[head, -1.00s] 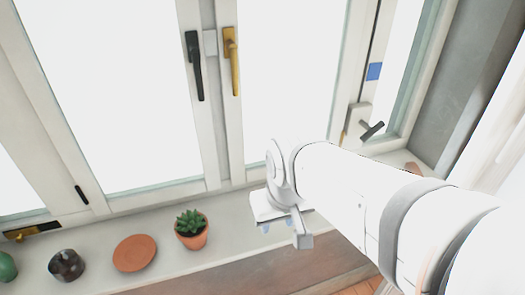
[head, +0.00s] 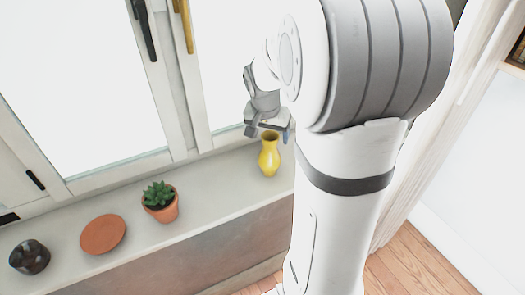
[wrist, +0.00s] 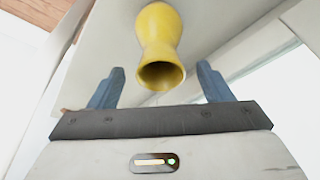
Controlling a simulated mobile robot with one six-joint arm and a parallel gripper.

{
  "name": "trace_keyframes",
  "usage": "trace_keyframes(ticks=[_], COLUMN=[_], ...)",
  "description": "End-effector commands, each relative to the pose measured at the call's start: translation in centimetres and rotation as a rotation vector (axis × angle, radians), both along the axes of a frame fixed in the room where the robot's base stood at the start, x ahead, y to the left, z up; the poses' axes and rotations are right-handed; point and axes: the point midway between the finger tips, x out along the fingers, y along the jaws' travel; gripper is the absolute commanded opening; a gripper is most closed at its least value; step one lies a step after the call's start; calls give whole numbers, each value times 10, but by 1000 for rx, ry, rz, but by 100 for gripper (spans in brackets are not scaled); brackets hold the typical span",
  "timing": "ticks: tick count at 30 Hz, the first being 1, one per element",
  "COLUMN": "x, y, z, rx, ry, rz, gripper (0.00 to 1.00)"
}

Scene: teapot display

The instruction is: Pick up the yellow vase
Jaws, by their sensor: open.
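The yellow vase (head: 269,155) stands upright on the window sill in the head view, just left of my arm. My gripper (head: 268,132) is right above it, and its fingers are near the vase's mouth. In the wrist view the vase (wrist: 158,45) shows with its open mouth towards me, between and beyond the two blue fingertips of my gripper (wrist: 160,88). The fingers are apart, with room on both sides of the vase, and do not appear to touch it.
On the sill (head: 220,180), a potted succulent (head: 160,202), a terracotta saucer (head: 103,235) and a dark pot (head: 30,257) stand to the left of the vase. The window (head: 85,90) with its handles (head: 143,30) rises behind. Wooden floor (head: 420,265) lies at lower right.

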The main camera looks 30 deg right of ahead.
Motion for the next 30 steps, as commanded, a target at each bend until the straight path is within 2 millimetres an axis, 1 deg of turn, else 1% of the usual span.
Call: trace_keyframes(ticks=[10, 14, 20, 30], x=[9, 11, 11, 11], y=[-8, -9, -9, -9], z=[-46, -53, -53, -52], rx=[1, 1, 1, 0], ry=[3, 1, 1, 0], rz=[3, 3, 4, 5], gripper=[73, 73, 72, 44])
